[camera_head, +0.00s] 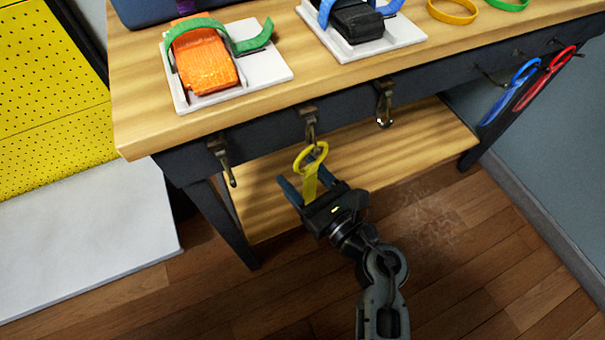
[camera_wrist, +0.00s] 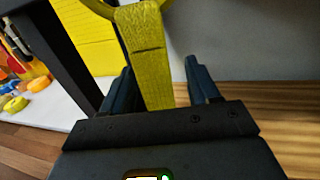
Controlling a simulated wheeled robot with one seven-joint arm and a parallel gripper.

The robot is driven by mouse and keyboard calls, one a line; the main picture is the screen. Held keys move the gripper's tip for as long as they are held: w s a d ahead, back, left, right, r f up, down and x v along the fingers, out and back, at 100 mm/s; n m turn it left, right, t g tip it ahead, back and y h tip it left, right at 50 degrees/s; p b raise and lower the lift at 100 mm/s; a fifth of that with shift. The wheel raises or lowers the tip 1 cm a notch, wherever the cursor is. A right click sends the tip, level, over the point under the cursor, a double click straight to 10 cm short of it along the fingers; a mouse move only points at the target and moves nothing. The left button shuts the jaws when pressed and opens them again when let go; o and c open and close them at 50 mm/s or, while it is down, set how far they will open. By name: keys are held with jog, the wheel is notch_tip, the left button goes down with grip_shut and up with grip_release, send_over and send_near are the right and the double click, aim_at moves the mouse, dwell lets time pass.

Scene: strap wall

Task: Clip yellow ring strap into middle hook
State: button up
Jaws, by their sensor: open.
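The yellow ring strap (camera_head: 310,184) is at the middle hook (camera_head: 310,118) on the table's front edge. Its ring overlaps the hook's lower end in the head view and appears to hang on it, though the exact contact is too small to tell. The strap's tail hangs down between the fingers of my gripper (camera_head: 302,174). In the wrist view the yellow strap (camera_wrist: 145,60) runs between the two open blue fingers (camera_wrist: 158,70), with a gap on the right side. The wrist view cuts off the ring's top and does not show the hook.
A left hook (camera_head: 221,160) and a right hook (camera_head: 384,103) flank the middle one, both empty. Blue (camera_head: 508,92) and red (camera_head: 545,77) straps hang farther right. White trays with an orange item (camera_head: 203,62) and a black item (camera_head: 357,20) stand on the tabletop. A lower shelf (camera_head: 420,142) lies behind my gripper.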

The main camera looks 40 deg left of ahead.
jog(key=shift+s+d+p, duration=0.1)
jog(key=shift+s+d, duration=0.15)
jog(key=shift+d, duration=1.05)
jog(key=shift+s+d+p, duration=0.15)
jog(key=shift+s+d, duration=0.05)
jog(key=shift+d, duration=1.05)
jog(key=shift+s+d+p, duration=0.1)
jog(key=shift+s+d, duration=0.15)
jog(key=shift+d, duration=1.05)
jog(key=shift+d, duration=0.1)
jog(key=s+d+r+m+t+h, duration=0.2)
jog(key=s+d+m+t, duration=0.15)
jog(key=d+m, duration=0.45)
jog(key=s+d+r+m+t+h, duration=0.25)
jog(key=d+m+t, duration=0.3)
jog(key=m, duration=0.45)
jog(key=s+d+r+m+t+h, duration=0.1)
jog(key=s+d+m+t+h, duration=0.2)
jog(key=d+m, duration=0.55)
jog(key=s+d+r+m+h, duration=0.45)
jog(key=s+d+m, duration=0.2)
jog(key=m, duration=0.65)
jog(key=s+d+r+m+h, duration=0.3)
jog(key=s+d+m+h, duration=0.35)
jog(key=m, duration=0.65)
notch_tip(320, 180, up, 14)
jog(key=p, duration=1.4)
jog(key=shift+y, duration=0.35)
jog(key=shift+w+n, duration=0.1)
jog(key=shift+n, duration=0.15)
